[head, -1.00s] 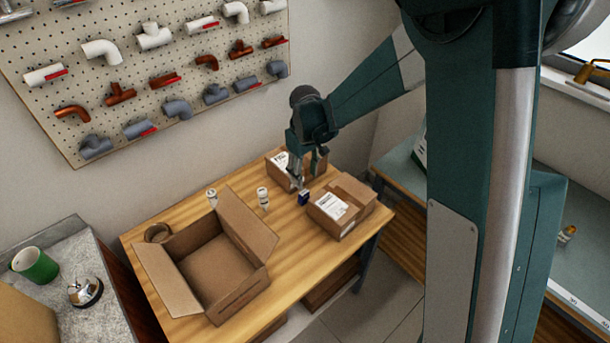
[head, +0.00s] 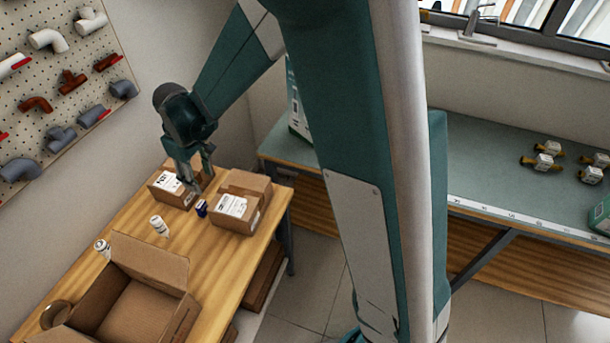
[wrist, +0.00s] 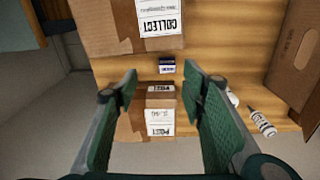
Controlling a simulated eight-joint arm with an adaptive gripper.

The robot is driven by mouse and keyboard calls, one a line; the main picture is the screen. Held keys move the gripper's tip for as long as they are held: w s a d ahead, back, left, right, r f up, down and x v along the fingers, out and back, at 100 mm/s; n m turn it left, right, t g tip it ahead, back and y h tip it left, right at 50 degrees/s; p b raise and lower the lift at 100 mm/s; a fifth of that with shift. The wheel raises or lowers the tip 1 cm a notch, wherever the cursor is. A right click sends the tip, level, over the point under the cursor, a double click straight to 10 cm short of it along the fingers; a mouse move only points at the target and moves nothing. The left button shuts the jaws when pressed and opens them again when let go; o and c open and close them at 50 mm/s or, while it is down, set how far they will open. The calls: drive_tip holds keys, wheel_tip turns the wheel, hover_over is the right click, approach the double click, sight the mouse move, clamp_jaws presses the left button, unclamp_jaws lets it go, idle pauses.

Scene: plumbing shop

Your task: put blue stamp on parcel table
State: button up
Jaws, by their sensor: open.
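The blue stamp (head: 201,208) stands on the wooden parcel table (head: 213,263), between two closed parcels. It also shows in the wrist view (wrist: 167,67), small and dark blue with a pale label, apart from my fingers. My gripper (head: 196,180) is above the table, close over the stamp and the back parcel. In the wrist view my gripper (wrist: 160,85) has its two green fingers spread wide, with nothing held between them. The stamp lies beyond the fingertips, near the middle of the gap.
A labelled parcel (head: 241,203) is right of the stamp, another (head: 174,186) behind it. White bottles (head: 159,226) and an open box (head: 135,290) stand left. A tape roll (head: 55,314) lies at the left edge. A grey-green workbench (head: 500,165) holds brass valves.

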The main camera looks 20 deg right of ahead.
drive_tip(key=s+d+r+m+t, duration=0.3)
drive_tip(key=s+d+r+m, duration=0.1)
drive_tip(key=s+d+r, duration=0.95)
drive_tip(key=s+d+r+m+t, duration=0.1)
drive_tip(key=s+d+r+m, duration=0.1)
drive_tip(key=s+d, duration=0.3)
drive_tip(key=s+d+r+m+t, duration=0.2)
drive_tip(key=s+d, duration=0.3)
drive_tip(key=s, duration=0.4)
drive_tip(key=shift+s+d+r+t, duration=0.25)
drive_tip(key=shift+s+d+t, duration=0.05)
drive_tip(key=shift+s+d, duration=0.1)
